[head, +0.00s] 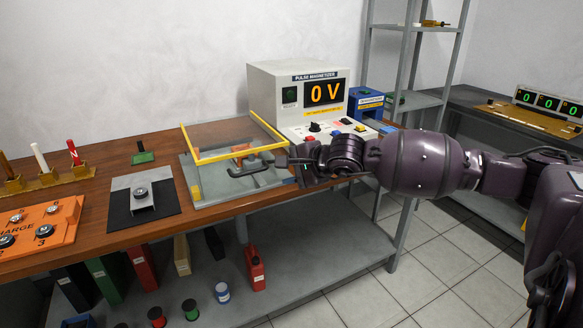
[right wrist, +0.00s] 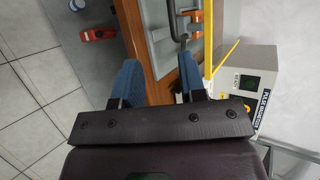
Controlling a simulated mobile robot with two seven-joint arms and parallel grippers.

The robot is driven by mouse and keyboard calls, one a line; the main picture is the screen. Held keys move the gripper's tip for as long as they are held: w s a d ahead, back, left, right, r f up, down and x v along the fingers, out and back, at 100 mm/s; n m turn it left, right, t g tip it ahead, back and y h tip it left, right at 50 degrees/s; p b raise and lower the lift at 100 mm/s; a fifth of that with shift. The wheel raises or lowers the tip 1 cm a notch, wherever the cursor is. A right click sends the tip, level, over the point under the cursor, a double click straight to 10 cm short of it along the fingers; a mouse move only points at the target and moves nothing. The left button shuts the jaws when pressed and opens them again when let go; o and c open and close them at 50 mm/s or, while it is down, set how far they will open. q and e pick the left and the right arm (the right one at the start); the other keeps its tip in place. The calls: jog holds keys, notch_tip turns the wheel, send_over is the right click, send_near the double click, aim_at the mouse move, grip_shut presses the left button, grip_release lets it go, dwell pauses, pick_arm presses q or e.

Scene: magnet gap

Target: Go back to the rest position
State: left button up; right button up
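The pulse magnetizer (head: 268,82) stands at the back of the wooden bench and its display reads 0 V. In front of it is a grey fixture (head: 210,188) with a yellow-framed clear cover (head: 225,155). A dark bar handle (head: 247,172) is at the fixture's front. My right gripper (head: 292,170) is beside this handle, at the bench's front edge. In the right wrist view, its blue fingers (right wrist: 159,78) are spread with nothing between them, and the handle (right wrist: 179,28) lies ahead of them, apparently apart. My left gripper is not in view.
An orange charge panel (head: 40,228), a dark pad with a grey block (head: 142,198) and wooden holders (head: 45,178) stand on the bench's left. The lower shelf (head: 320,240) holds binders, cans and a red bottle (head: 255,268). A metal rack (head: 408,60) stands behind my arm. Tiled floor is clear in front.

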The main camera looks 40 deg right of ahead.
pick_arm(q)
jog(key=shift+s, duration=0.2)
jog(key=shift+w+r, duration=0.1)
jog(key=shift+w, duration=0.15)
pick_arm(e)
jog(key=shift+r, duration=0.1)
jog(key=s+a+r+m+t+y, duration=0.25)
jog(key=a+m+y, duration=0.5)
jog(key=m, duration=0.65)
jog(key=s+f+m+t+h+p, duration=0.2)
jog(key=s+f+m+h+p, duration=0.6)
jog(key=m, duration=1.9)
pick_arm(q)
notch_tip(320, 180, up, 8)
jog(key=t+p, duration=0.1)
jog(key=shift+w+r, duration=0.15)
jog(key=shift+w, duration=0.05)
pick_arm(e)
jog(key=s+a+f+m+g+h, duration=0.1)
jog(key=s+a+f+m, duration=0.3)
jog(key=s+f, duration=0.4)
jog(key=s+a+f+m+g+h, duration=0.1)
jog(key=s+a+f+m+g, duration=0.3)
jog(key=s, duration=1.2)
notch_tip(320, 180, down, 4)
jog(key=m, duration=0.3)
jog(key=shift+s+m, duration=0.2)
jog(key=shift+m, duration=0.1)
